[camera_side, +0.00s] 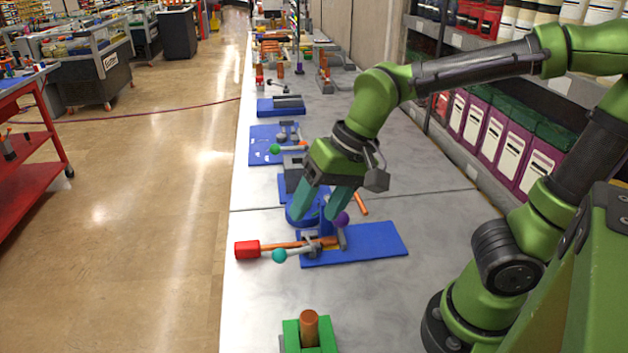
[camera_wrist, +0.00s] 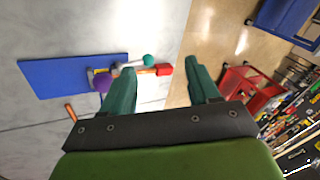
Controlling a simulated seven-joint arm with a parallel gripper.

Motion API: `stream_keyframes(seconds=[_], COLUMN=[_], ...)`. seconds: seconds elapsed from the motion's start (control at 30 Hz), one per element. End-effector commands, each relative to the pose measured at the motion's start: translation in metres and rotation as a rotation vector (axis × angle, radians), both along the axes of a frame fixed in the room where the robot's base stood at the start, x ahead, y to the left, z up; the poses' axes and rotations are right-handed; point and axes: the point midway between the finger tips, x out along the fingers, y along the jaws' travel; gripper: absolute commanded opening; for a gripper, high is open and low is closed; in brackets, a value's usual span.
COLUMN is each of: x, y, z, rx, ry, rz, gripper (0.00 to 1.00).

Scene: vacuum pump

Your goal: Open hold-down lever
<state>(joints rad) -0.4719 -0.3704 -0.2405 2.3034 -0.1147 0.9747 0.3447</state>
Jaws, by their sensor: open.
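On the plate is a small grey mechanism with a purple-ball lever (camera_side: 341,219) and a grey lever ending in a teal ball (camera_side: 279,256). I cannot tell which is the hold-down lever. An orange rod with a red block (camera_side: 247,249) passes through the mechanism and sticks out left. In the wrist view, the purple ball (camera_wrist: 103,86) is left of the left finger, which partly covers the mechanism.
An orange-handled tool (camera_side: 361,204) lies behind the plate. A blue round-based fixture (camera_side: 297,213) stands behind the fingers. A green block with an orange peg (camera_side: 309,333) stands in front. More blue-plated fixtures (camera_side: 270,146) stand farther back. The table (camera_side: 440,180) is bare right of the plate.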

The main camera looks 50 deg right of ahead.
Motion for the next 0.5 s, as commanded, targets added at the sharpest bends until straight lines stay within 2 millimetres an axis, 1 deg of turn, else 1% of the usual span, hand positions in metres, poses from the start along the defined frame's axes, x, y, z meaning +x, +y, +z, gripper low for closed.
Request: stream_keyframes(seconds=[0.03, 0.17, 0.2, 0.37, 0.5], x=[0.010, 0.032, 0.038, 0.062, 0.080], y=[0.010, 0.020, 0.022, 0.027, 0.023], z=[-0.008, -0.020, -0.024, -0.030, -0.027], rx=[0.002, -0.011, -0.019, -0.039, -0.005], ry=[0.082, 0.225, 0.254, 0.298, 0.273], rz=[-0.089, -0.406, -0.509, -0.955, -1.357], gripper=[0.60, 0.60, 0.60, 0.60, 0.60])
